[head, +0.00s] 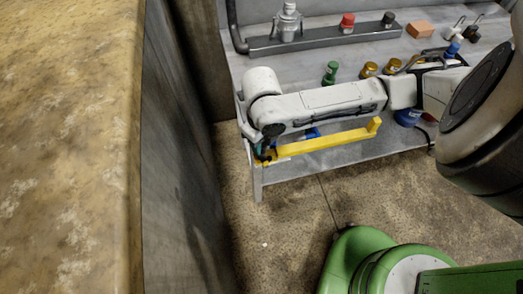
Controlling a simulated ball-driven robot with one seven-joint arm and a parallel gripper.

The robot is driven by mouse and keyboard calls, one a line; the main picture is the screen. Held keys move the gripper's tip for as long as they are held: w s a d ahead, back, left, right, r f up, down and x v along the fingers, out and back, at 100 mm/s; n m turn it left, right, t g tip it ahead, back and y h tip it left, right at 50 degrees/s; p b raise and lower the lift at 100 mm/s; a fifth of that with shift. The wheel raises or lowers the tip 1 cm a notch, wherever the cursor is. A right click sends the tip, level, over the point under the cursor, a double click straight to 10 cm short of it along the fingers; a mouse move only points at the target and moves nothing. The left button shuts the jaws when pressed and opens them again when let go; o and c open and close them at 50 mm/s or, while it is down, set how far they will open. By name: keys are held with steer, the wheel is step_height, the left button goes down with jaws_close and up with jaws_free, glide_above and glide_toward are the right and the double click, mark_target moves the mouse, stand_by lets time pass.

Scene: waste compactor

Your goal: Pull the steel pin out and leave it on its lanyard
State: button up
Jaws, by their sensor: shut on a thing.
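My gripper (265,152) is a small dark shape at the left end of my arm, low beside the bench's front left corner. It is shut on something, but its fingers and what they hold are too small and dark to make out. A yellow bar (325,141) with an upturned right end runs from beside the gripper to the right, below my arm's long link. A small blue part (310,133) shows just above the bar. I cannot make out the steel pin or its lanyard; my arm hides part of this area.
A grey bench (300,60) carries a rail (325,39), a silver fitting (287,22), a red knob (347,22), an orange block (420,30), a green bottle (330,72) and amber jars (369,69). A tall wall (185,150) stands left. The floor (285,215) in front is mostly clear.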

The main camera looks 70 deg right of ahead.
steer(key=shift+r+p, duration=0.45)
steer(key=shift+r, duration=0.1)
stand_by(0.6)
steer(key=shift+r+p, duration=3.15)
steer(key=shift+r, duration=0.7)
steer(key=shift+r, duration=0.2)
step_height(320, 180, up, 7)
steer(key=p, duration=0.6)
